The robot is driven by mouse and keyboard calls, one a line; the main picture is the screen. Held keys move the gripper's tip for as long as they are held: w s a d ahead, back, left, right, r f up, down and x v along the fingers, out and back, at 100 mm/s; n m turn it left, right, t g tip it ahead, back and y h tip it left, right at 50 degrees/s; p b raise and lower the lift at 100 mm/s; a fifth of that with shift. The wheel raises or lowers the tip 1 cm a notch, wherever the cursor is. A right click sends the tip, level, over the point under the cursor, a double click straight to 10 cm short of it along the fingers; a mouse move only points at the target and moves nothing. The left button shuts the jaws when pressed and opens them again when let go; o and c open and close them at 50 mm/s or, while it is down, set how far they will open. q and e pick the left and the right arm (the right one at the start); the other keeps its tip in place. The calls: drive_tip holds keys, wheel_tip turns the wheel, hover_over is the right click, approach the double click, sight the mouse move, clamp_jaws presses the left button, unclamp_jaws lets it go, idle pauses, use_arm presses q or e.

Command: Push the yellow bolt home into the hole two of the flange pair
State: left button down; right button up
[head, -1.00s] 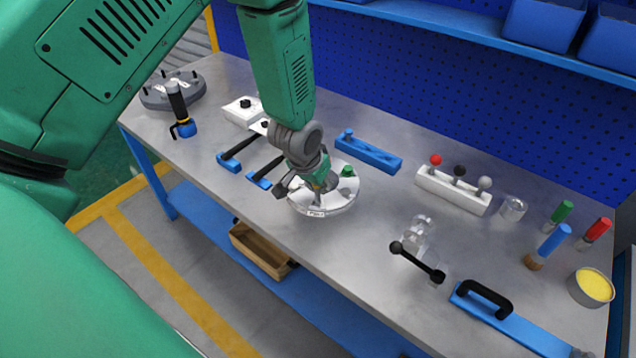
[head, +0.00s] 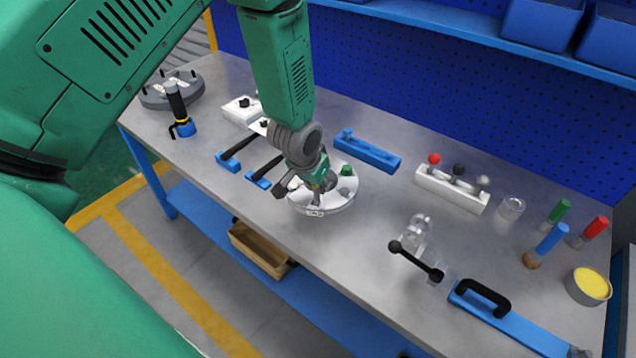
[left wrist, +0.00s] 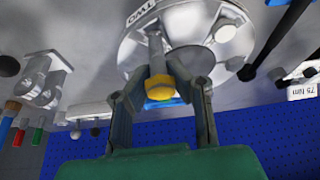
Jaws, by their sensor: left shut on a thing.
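The pale round flange pair (head: 338,203) lies on the bench below my left gripper (head: 317,186). In the left wrist view the flange pair (left wrist: 128,52) fills the top middle. The yellow bolt (left wrist: 160,89) shows its yellow head between the fingertips of my left gripper (left wrist: 162,92), shut on it. Its grey shank runs toward the flange rim, beside the dark-lettered label. I cannot tell how deep the shank sits in the hole. My right gripper is out of view.
Blue-ended black-handled tools (head: 236,150) lie left of the flange, and a blue holder (head: 366,152) stands behind it. A white rack with knobs (head: 450,191) and a clear part with a black lever (head: 416,250) are to the right. The bench front edge is close.

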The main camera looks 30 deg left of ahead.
sight(315, 190)
use_arm(q)
drive_tip(key=shift+f+b, duration=1.2)
drive_tip(key=shift+f, duration=0.75)
drive_tip(key=c, duration=1.4)
unclamp_jaws()
drive_tip(key=shift+c, duration=0.2)
drive_tip(key=shift+r, duration=0.1)
drive_tip(key=shift+r, duration=0.2)
drive_tip(key=v, duration=1.1)
drive_tip(key=shift+r, duration=0.15)
drive_tip(key=shift+s, duration=0.15)
